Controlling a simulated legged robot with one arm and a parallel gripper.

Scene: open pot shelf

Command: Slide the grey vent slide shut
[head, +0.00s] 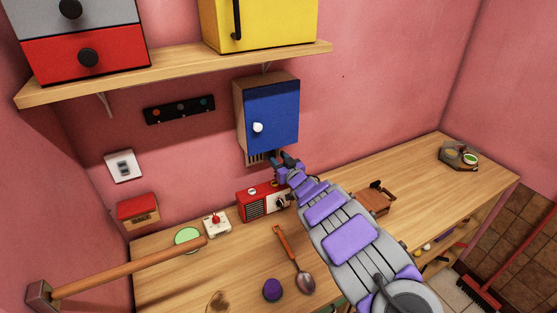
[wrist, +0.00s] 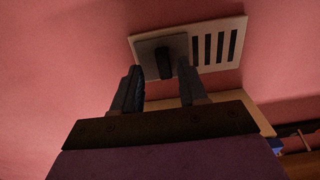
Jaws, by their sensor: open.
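The vent is a pale plate (wrist: 237,30) on the pink wall in the wrist view. Its grey slide (wrist: 148,47) covers the left part of the plate and bears a dark upright knob (wrist: 165,63). Several dark slots (wrist: 214,47) are uncovered to the right of the slide. My gripper (wrist: 160,76) is open and empty, its fingertips close below the knob, one toward each side; I cannot tell whether they touch. In the head view my gripper (head: 286,158) is at the wall beneath the blue cabinet, and only part of the slotted vent (head: 257,158) shows beside it.
The blue-doored cabinet (head: 272,118) hangs just above my gripper. A red radio-like box (head: 256,206) stands on the wooden counter (head: 345,190) below. A brown chair-like object (head: 374,199) lies right of my arm, a ladle (head: 295,262) left of it. The counter's right part is mostly clear.

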